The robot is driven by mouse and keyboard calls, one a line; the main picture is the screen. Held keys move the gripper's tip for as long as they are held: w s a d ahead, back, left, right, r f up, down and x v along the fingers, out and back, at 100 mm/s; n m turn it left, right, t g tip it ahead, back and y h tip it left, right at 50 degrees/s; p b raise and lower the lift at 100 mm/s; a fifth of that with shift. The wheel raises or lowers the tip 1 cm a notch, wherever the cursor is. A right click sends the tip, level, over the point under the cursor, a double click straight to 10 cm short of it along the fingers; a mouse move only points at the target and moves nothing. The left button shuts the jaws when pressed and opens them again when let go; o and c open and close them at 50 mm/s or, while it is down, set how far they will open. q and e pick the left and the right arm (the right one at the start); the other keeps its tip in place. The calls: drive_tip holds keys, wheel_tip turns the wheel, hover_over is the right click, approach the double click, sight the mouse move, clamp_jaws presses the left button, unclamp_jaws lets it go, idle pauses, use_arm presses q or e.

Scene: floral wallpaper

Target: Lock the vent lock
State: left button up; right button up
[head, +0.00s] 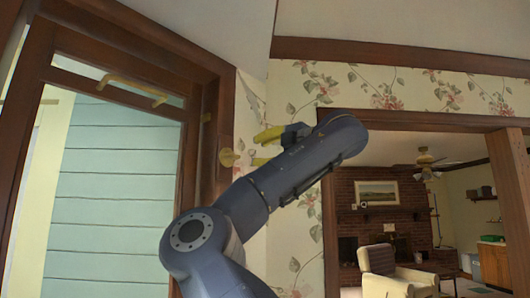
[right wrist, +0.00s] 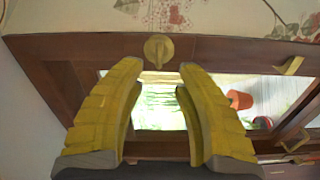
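The vent lock appears to be a round brass knob (head: 228,158) on the right post of the dark wooden frame in the head view. In the right wrist view the knob (right wrist: 158,50) is a disc with a raised ridge standing upright, just past the fingertips. My right gripper (head: 256,149) has yellow fingers and is to the right of the knob, apart from it in the picture. In the right wrist view the right gripper (right wrist: 159,70) is open and empty, its fingers either side of the line to the knob. My left gripper is not in view.
A brass bar handle (head: 132,88) sits on the small upper pane. A small brass piece (head: 206,118) is on the frame post above the knob. Floral wallpaper (head: 300,85) covers the wall beside it. A wide opening at right shows an armchair (head: 385,270) and brick fireplace.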

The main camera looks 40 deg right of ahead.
drive_tip(key=shift+s+d, duration=0.1)
drive_tip(key=shift+s, duration=0.45)
